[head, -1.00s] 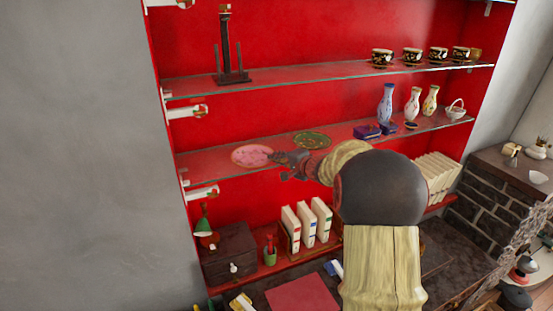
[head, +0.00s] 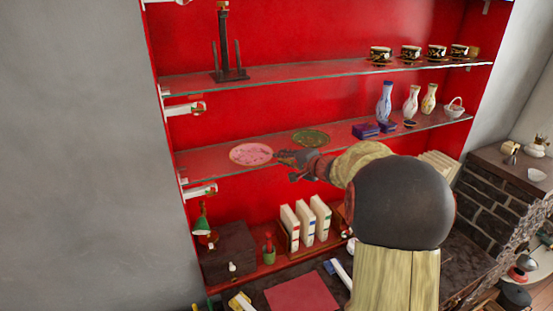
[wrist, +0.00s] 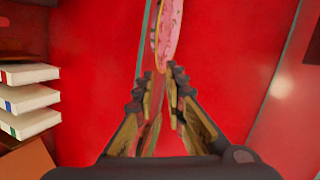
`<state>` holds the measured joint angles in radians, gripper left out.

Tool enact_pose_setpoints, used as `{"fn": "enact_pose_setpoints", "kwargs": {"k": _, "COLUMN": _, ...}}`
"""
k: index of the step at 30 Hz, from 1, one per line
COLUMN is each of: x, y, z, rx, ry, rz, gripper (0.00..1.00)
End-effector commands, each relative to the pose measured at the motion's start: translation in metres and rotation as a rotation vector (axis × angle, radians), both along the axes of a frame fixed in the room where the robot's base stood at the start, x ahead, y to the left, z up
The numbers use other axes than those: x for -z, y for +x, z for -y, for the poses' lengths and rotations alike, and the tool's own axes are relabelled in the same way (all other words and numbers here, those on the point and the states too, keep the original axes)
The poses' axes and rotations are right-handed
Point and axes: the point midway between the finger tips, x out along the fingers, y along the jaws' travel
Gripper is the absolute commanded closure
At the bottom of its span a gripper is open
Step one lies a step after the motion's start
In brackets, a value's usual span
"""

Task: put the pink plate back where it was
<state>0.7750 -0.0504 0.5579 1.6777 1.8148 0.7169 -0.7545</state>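The pink plate (head: 251,154) lies flat on the middle glass shelf (head: 205,167), toward its left end. My gripper (head: 279,157) is just right of the plate at shelf height, with a small gap in the head view. In the wrist view, the pink plate (wrist: 170,35) shows nearly edge-on beyond the fingertips. My gripper (wrist: 160,82) is open there, its two fingers apart and the plate's near rim close to the tips. Whether the rim touches a finger cannot be told.
A dark green plate (head: 312,138) lies on the same shelf, behind my gripper. Purple boxes (head: 366,131) and vases (head: 385,102) stand farther right. A dark stand (head: 229,50) is on the shelf above. White books (head: 305,222) stand below. The shelf's left end is bare.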

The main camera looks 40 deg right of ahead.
Motion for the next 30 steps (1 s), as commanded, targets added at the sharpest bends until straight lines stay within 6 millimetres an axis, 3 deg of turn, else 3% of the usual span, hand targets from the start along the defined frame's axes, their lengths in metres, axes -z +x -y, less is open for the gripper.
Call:
{"fn": "enact_pose_setpoints", "kwargs": {"k": 3, "x": -0.007, "y": -0.025, "z": 0.000, "rx": 0.002, "ry": -0.002, "rz": 0.002, "gripper": 0.88}}
{"fn": "enact_pose_setpoints", "kwargs": {"k": 9, "x": -0.017, "y": -0.055, "z": -0.002, "rx": 0.002, "ry": 0.000, "rz": 0.001, "gripper": 0.88}}
{"fn": "enact_pose_setpoints", "kwargs": {"k": 20, "x": -0.022, "y": -0.068, "z": -0.008, "rx": -0.009, "ry": -0.001, "rz": -0.004, "gripper": 0.88}}
{"fn": "enact_pose_setpoints", "kwargs": {"k": 23, "x": -0.026, "y": -0.066, "z": -0.038, "rx": -0.068, "ry": -0.025, "rz": -0.027, "gripper": 0.88}}
{"fn": "enact_pose_setpoints", "kwargs": {"k": 25, "x": -0.029, "y": -0.066, "z": -0.080, "rx": -0.151, "ry": -0.056, "rz": -0.064, "gripper": 0.88}}
{"fn": "enact_pose_setpoints", "kwargs": {"k": 28, "x": -0.029, "y": -0.078, "z": -0.162, "rx": -0.316, "ry": -0.133, "rz": -0.148, "gripper": 0.88}}
{"fn": "enact_pose_setpoints", "kwargs": {"k": 30, "x": -0.025, "y": -0.100, "z": -0.224, "rx": -0.447, "ry": -0.208, "rz": -0.221, "gripper": 0.88}}
